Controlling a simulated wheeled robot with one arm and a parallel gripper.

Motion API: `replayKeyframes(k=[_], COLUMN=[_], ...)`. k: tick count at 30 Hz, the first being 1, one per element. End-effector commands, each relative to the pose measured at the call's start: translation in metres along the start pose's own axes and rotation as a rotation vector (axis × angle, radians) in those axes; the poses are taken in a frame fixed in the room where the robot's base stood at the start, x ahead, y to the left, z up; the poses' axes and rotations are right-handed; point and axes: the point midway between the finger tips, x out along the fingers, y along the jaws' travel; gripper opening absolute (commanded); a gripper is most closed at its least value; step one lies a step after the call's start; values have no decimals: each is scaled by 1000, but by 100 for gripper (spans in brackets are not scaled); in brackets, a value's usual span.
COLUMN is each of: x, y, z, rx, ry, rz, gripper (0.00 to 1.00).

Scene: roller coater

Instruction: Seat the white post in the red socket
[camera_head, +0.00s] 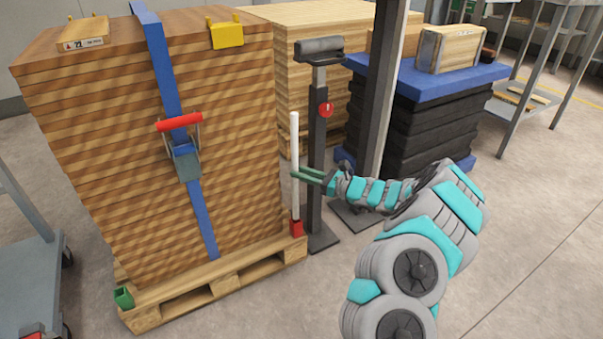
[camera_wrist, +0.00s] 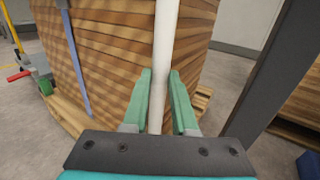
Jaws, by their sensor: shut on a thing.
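The white post (camera_head: 295,150) stands upright at the front right corner of the board stack. Its lower end meets the red socket (camera_head: 297,229) on the pallet corner; I cannot tell how deep it sits. My gripper (camera_head: 299,174) reaches in from the right and is shut on the post partway up. In the wrist view the post (camera_wrist: 163,60) runs between the green fingers of my gripper (camera_wrist: 160,95). The red socket is hidden in the wrist view.
The strapped board stack (camera_head: 100,150) rests on a wooden pallet (camera_head: 215,285), close behind the post. A green socket (camera_head: 124,297) is at the pallet's left corner. A dark stand (camera_head: 317,150) and a grey column (camera_head: 382,100) are close on the right. Floor in front is clear.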

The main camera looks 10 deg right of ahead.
Motion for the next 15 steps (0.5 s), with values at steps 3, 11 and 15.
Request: replayKeyframes(k=[3,11,15], x=[0,0,0], y=[0,0,-1], z=[0,1,1], rx=[0,0,-2], ry=[-1,0,2], rz=[0,6,23], gripper=[0,0,0])
